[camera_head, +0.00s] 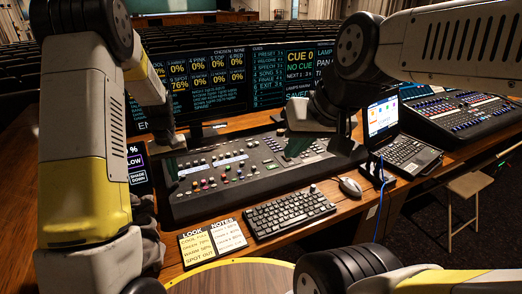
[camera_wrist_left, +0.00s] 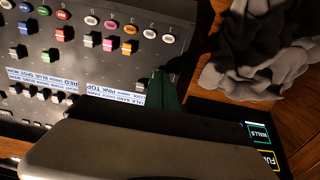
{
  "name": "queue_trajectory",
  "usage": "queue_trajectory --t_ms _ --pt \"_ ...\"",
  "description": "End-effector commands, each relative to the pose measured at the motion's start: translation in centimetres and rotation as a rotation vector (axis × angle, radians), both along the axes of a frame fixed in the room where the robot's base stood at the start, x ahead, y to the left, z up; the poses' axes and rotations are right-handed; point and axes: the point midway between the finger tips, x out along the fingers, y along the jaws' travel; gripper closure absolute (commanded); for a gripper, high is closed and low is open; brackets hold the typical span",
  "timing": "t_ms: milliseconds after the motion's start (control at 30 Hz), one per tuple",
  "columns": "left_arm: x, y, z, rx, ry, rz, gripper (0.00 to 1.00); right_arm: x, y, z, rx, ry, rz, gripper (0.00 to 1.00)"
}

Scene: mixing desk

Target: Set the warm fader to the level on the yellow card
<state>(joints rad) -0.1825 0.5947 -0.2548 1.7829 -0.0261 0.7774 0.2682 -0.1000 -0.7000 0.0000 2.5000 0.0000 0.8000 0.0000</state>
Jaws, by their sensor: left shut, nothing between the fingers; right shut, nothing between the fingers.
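The lighting console (camera_head: 250,165) lies on the desk with rows of small faders and coloured caps; it also fills the left of the left wrist view (camera_wrist_left: 30,75). Labels are too small to single out the warm fader. The yellow card (camera_head: 200,243), headed LOOK, lies in front of the console; its WARM line seems to read 50%, but is blurred. My left gripper (camera_head: 173,167) is shut above the console's left end; its green fingers (camera_wrist_left: 166,92) show beside the fader rows near orange caps (camera_wrist_left: 130,47). My right gripper (camera_head: 297,145) is shut and empty above the console's right part.
A NOTES card (camera_head: 228,236) lies beside the yellow card. A keyboard (camera_head: 290,212), mouse (camera_head: 350,187) and laptop (camera_head: 402,145) stand right of it. Screens (camera_head: 205,85) behind show mostly 0%, one about 76%. A dark tablet (camera_head: 137,165) and grey cloth (camera_wrist_left: 260,55) sit left of the console.

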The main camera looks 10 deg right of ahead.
Motion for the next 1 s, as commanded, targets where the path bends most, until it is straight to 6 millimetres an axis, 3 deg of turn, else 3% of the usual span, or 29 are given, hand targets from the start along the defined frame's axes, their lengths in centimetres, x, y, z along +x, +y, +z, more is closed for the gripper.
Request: queue_trajectory --t_ms 400,833,1000 --pt "0.1 0.0 3.4 0.0 -0.004 0.0 1.0 0.0 0.0 0.0 0.0 0.0 0.0 1.0" --pt "0.1 0.0 3.9 0.0 -0.003 0.001 1.0 0.0 0.0 0.0 0.0 0.0 0.0 1.0" --pt "0.2 0.0 5.0 0.0 -0.006 0.001 1.0 0.0 0.0 0.0 0.0 0.0 0.0 1.0"
